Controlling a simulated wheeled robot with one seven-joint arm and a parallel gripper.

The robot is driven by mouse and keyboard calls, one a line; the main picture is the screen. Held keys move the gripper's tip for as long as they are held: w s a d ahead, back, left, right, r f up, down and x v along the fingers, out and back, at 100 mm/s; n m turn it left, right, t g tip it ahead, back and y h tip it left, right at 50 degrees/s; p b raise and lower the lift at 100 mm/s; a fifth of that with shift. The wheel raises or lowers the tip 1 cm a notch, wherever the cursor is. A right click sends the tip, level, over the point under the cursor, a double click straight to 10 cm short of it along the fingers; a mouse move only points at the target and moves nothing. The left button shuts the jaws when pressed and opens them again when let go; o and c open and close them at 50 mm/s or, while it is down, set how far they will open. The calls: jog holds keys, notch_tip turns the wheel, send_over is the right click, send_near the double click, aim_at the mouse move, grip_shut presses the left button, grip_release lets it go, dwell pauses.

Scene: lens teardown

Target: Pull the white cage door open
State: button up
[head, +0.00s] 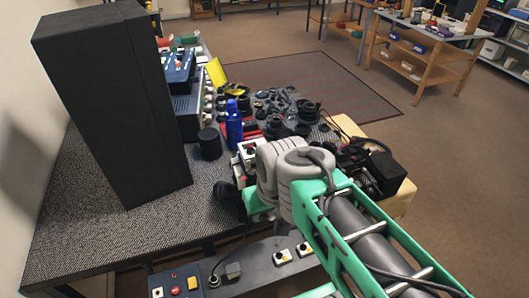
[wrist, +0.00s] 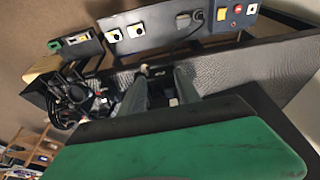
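I cannot make out a white cage door in either view. A small white boxy thing (head: 249,150) with red beside it stands just behind my arm in the head view. My arm hides part of it, and I cannot tell what it is. My gripper (wrist: 161,78) shows in the wrist view as two grey fingers standing apart, with nothing clearly held between them. It is over the table near the front edge. In the head view my arm hides the fingers.
A tall black cabinet (head: 112,100) stands on the left of the table (head: 95,235). A blue bottle (head: 234,122), a black cylinder (head: 209,143) and many dark lens parts (head: 280,105) crowd the middle. Button panels (head: 180,283) line the front edge. Black gear (head: 380,170) lies at right.

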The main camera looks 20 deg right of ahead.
jog(key=w+d+r+g+b, duration=0.1)
jog(key=w+d+r, duration=0.1)
jog(key=w+r, duration=0.1)
jog(key=w+d+r+g+b, duration=0.1)
jog(key=w+d+r, duration=0.1)
jog(key=w, duration=0.4)
jog(key=w+d+r+g+b, duration=0.1)
jog(key=w+d+r+b, duration=0.1)
jog(key=w+r, duration=0.2)
jog(key=shift+w+r, duration=0.15)
jog(key=shift+r, duration=0.35)
jog(key=shift+w+d, duration=0.1)
jog(key=shift+d, duration=0.1)
notch_tip(320, 180, down, 7)
jog(key=b, duration=0.7)
jog(key=shift+f, duration=0.2)
jog(key=shift+r, duration=0.1)
jog(key=shift+c, duration=0.3)
grip_shut()
